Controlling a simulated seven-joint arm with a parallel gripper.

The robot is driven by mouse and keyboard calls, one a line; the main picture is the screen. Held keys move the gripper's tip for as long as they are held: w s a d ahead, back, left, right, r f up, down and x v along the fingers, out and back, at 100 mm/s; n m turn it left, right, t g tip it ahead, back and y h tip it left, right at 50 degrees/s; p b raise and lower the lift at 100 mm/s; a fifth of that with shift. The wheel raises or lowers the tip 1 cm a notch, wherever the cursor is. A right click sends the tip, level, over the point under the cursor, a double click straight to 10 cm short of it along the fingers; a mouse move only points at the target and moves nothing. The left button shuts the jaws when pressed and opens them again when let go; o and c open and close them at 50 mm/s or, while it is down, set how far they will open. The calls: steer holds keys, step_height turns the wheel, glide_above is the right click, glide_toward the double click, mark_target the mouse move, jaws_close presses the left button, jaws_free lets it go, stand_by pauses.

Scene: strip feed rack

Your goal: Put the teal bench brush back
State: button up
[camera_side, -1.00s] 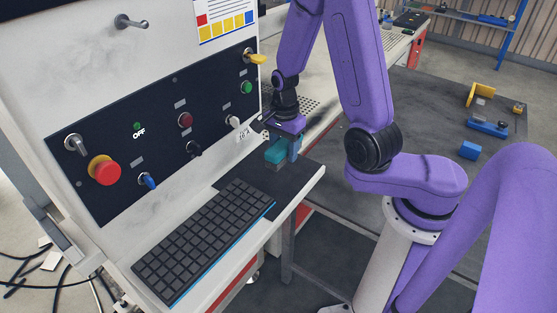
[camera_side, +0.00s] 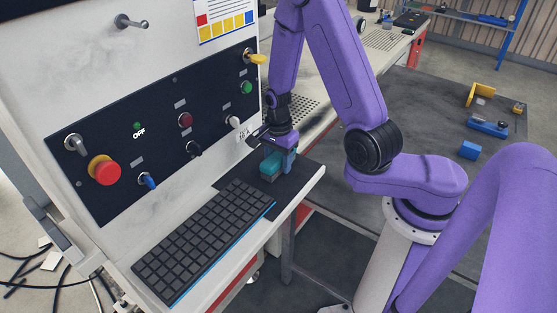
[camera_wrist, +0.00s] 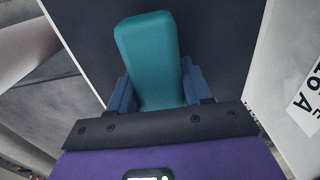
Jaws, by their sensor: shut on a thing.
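The teal bench brush (camera_side: 270,166) is between the fingers of my gripper (camera_side: 279,162), over the dark mat (camera_side: 304,178) at the right end of the panel's shelf. In the wrist view the brush's teal body (camera_wrist: 148,55) points away from the gripper (camera_wrist: 160,92), with a blue finger on each side of it. My gripper is shut on it. The brush's underside is hidden, and I cannot tell whether it touches the mat.
A black keyboard (camera_side: 205,240) lies on the shelf just left of the brush. The upright control panel (camera_side: 165,135) with knobs and a red button (camera_side: 104,170) stands close behind. A label plate (camera_wrist: 305,100) shows at the wrist view's right.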

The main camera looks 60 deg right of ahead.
steer(key=o, duration=1.1)
steer(key=shift+f, duration=0.15)
